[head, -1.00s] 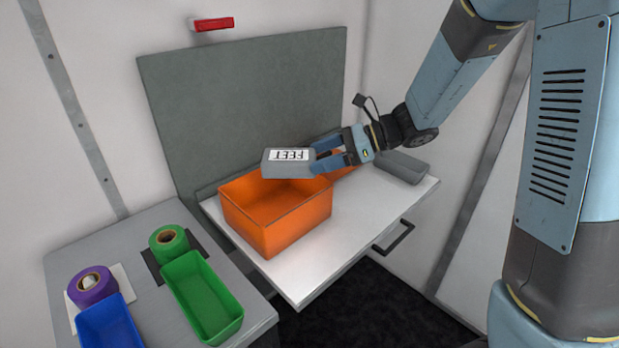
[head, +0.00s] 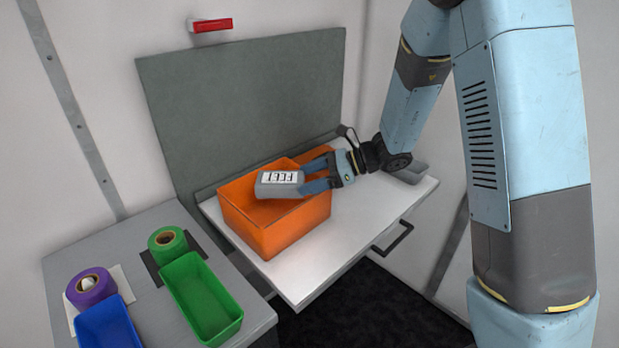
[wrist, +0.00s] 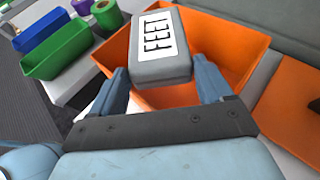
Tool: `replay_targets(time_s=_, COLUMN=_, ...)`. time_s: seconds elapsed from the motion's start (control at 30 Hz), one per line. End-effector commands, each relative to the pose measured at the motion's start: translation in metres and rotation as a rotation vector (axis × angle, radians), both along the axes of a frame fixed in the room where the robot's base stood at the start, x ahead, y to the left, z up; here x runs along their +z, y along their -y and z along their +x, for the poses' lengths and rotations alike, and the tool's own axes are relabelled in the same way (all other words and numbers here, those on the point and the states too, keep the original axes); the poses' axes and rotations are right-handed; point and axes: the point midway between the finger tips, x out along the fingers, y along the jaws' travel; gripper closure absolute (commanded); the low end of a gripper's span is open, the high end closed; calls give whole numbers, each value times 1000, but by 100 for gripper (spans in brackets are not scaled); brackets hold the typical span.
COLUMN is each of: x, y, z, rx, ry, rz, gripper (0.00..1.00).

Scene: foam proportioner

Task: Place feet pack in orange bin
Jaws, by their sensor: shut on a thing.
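The feet pack (head: 279,184) is a grey block with a white label reading FEET. The orange bin (head: 283,235) is an open box on the white fold-down shelf. My gripper (head: 305,180) is shut on the feet pack and holds it over the bin's opening, around rim height. In the wrist view the pack (wrist: 161,64) sits between the two blue fingers, with the orange bin (wrist: 222,42) below and around it. The pack hides part of the bin's inside, and I see nothing in the part that shows.
A green bin (head: 202,300) and a blue bin (head: 107,325) stand on the grey table at left, with green tape (head: 168,242) and purple tape (head: 91,287) behind them. A grey panel stands behind.

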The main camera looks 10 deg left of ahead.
Motion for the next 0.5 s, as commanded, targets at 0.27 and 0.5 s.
replay_targets(time_s=0.27, x=-2, y=0, z=0, rx=0, ry=-1, rz=0, gripper=57)
replay_targets(time_s=0.5, x=-8, y=0, z=0, rx=-1, ry=-2, rz=0, gripper=57)
